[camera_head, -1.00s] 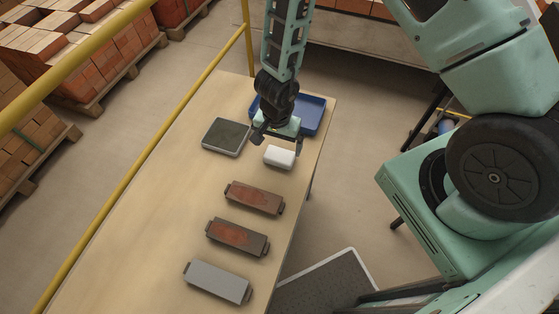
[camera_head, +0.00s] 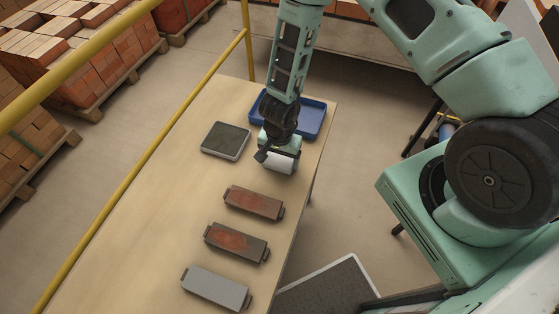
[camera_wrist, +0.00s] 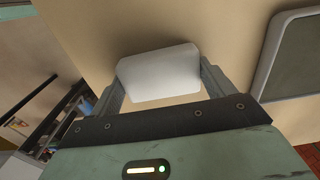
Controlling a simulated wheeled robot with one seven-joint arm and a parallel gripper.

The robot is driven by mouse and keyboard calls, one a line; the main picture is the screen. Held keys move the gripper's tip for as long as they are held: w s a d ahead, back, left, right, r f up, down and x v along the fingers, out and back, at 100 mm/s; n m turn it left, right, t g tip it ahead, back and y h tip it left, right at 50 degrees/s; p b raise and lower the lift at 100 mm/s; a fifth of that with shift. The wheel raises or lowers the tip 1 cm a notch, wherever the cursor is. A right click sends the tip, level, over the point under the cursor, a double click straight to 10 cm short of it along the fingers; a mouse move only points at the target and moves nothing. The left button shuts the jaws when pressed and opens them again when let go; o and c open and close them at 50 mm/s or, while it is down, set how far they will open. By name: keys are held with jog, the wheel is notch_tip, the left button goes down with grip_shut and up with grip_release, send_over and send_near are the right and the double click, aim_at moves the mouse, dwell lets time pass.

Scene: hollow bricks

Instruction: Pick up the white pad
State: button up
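The white pad (camera_head: 281,162) is a small rounded block near the right edge of the table, partly covered from above by my gripper. In the wrist view the white pad (camera_wrist: 160,73) fills the space between the two fingers. My gripper (camera_wrist: 163,85) has one finger along each short side of the pad and appears closed on it. In the head view my gripper (camera_head: 281,158) is low, right over the pad. The pad seems to be at table height; its underside is hidden.
A dark-topped grey pad (camera_head: 225,140) lies to the left, with a blue tray (camera_head: 313,118) behind. Two rust-brown bricks (camera_head: 253,202) (camera_head: 237,242) and a grey brick (camera_head: 216,288) lie in front. The table's (camera_head: 150,215) left side is clear, beside a yellow rail (camera_head: 140,175).

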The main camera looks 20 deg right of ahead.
aim_at(280, 159)
dwell(0.3)
notch_tip(280, 159, up, 18)
jog(key=p, duration=0.7)
jog(key=shift+o, duration=0.3)
dwell(1.8)
